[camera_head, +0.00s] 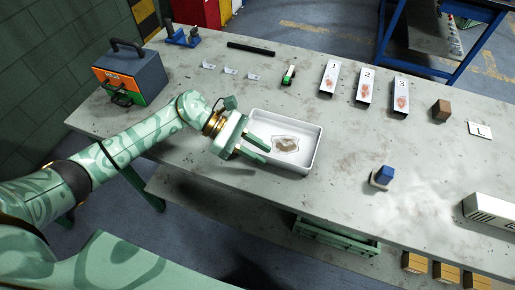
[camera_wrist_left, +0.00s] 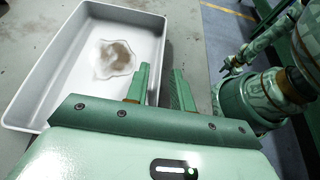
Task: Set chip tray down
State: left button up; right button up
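The white chip tray (camera_head: 305,152) is shallow and rectangular, with a brownish patch on its floor. It appears to rest flat on the grey table near the front edge. It also shows in the left wrist view (camera_wrist_left: 62,62), at upper left. My left gripper (camera_head: 268,156) is at the tray's near left side. In the left wrist view, its two fingers (camera_wrist_left: 160,68) stand apart, one over the tray's inside and one outside, with the tray's wall between them. A gap shows between the fingers. My right gripper is not in view.
The grey table (camera_head: 220,185) is clear right of the tray up to a blue block (camera_head: 385,173) on a pale base. Numbered trays (camera_head: 330,77), a green-and-white item (camera_head: 289,75) and small cards stand behind. An orange-and-green drawer box (camera_head: 130,75) stands at left.

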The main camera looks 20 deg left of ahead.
pick_arm(q)
jog(key=shift+r, duration=0.1)
jog(key=shift+a+r, duration=0.2)
jog(key=v, duration=1.1)
jog(key=shift+a+r, duration=0.1)
jog(key=shift+a, duration=0.15)
